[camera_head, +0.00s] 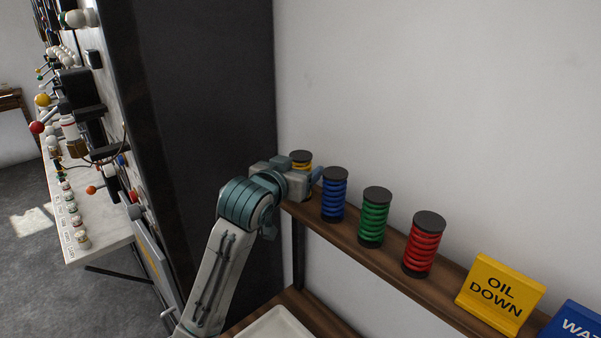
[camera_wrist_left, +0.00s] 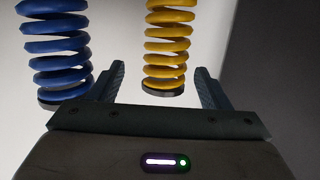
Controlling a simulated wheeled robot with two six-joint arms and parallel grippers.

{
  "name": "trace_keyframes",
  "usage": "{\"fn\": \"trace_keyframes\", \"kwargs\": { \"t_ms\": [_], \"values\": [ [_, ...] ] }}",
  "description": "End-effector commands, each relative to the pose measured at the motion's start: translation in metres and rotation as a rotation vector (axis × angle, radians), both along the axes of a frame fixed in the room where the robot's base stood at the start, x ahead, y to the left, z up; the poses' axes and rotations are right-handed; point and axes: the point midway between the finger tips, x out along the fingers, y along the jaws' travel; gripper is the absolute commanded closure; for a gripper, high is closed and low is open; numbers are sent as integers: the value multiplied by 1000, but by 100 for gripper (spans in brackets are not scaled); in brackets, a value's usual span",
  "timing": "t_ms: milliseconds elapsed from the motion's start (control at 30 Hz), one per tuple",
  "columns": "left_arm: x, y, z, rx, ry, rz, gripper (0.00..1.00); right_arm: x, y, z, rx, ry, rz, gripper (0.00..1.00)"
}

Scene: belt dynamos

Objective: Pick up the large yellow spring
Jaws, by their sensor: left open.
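The large yellow spring (camera_head: 301,157) stands at the far left end of a wooden shelf, with a dark cap on top. In the head view my left gripper (camera_head: 316,174) is in front of it and hides most of it. In the left wrist view the yellow spring (camera_wrist_left: 168,45) hangs between the two open fingers of my left gripper (camera_wrist_left: 163,85), with a gap on both sides. I cannot tell how deep it is between them. My right gripper is not in view.
A blue spring (camera_head: 334,194) stands close beside my left gripper. A green spring (camera_head: 374,217), a red spring (camera_head: 424,244) and a yellow "OIL DOWN" sign (camera_head: 499,294) follow along the wooden shelf (camera_head: 345,240). A dark cabinet side (camera_head: 190,120) rises at the left.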

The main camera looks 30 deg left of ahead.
Motion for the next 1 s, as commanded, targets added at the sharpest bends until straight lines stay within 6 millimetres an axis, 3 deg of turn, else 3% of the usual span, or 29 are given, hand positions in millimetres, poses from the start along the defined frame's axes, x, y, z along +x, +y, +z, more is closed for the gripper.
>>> {"fn": "trace_keyframes", "kwargs": {
  "t_ms": [100, 333, 600, 900, 1000],
  "values": [
    [15, 4, 0, 0, 6, 1, 29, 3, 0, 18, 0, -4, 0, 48],
    [41, 7, -9, -2, 2, 0, 29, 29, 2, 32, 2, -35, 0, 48],
    [44, 7, -12, 0, 1, 0, 29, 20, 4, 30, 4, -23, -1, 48],
    [44, 7, -11, 0, -2, 0, 86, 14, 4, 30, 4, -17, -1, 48],
    [44, 7, -10, 0, -2, 0, 86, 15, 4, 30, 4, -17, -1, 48]
  ]
}}
